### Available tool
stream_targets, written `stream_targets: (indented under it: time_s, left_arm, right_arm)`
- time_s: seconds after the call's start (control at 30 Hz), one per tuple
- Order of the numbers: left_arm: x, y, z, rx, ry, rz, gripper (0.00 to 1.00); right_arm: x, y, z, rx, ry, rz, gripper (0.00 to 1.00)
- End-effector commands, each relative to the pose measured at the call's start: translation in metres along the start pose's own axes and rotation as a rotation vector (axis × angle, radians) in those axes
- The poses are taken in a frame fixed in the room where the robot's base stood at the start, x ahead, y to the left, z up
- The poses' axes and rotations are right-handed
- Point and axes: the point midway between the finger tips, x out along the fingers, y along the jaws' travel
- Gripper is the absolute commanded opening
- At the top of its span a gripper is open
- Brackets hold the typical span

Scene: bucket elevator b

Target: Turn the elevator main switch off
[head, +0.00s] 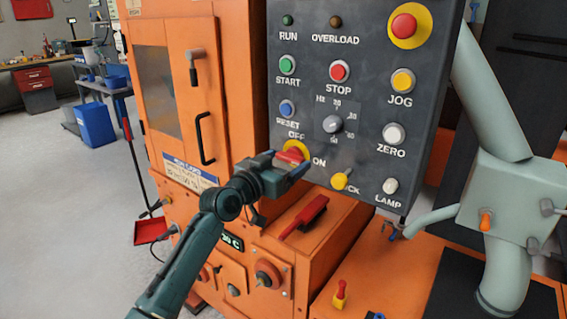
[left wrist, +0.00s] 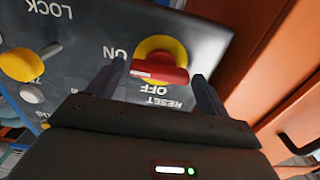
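The main switch is a red handle on a yellow disc (head: 295,149), low on the left of the dark control panel, with OFF above it and ON to its right. In the left wrist view the red handle (left wrist: 160,69) lies crosswise, and its white-marked end faces the ON label. My left gripper (head: 289,163) is at the switch and partly covers it in the head view. In the left wrist view its two fingers are spread, one on each side of the handle, with gaps visible. Contact cannot be made out. My right gripper is not in view.
The control panel (head: 365,108) has several other buttons and knobs close by, including the blue RESET (head: 287,109) and a yellow lock knob (head: 340,181). A red-handled brush (head: 303,215) lies on the orange ledge below. Orange cabinet (head: 228,80) stands left; grey pipes (head: 500,190) stand right.

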Motion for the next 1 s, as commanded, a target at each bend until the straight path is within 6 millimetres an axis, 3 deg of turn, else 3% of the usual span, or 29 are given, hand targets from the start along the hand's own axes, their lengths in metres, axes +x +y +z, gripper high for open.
stream_targets:
  time_s: [0.4, 0.73, 1.0]
  left_arm:
    - [-0.0003, -0.0002, 0.0003, 0.0, -0.001, 0.0, 0.45]
    - [-0.0003, -0.0002, 0.0, -0.047, -0.002, 0.0, 0.44]
    - [-0.0003, 0.0002, -0.0008, -0.22, -0.002, 0.0, 0.44]
  right_arm:
    - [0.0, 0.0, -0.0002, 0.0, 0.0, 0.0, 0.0]
    - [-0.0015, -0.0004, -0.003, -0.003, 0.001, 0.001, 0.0]
    - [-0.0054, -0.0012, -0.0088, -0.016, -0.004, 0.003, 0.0]
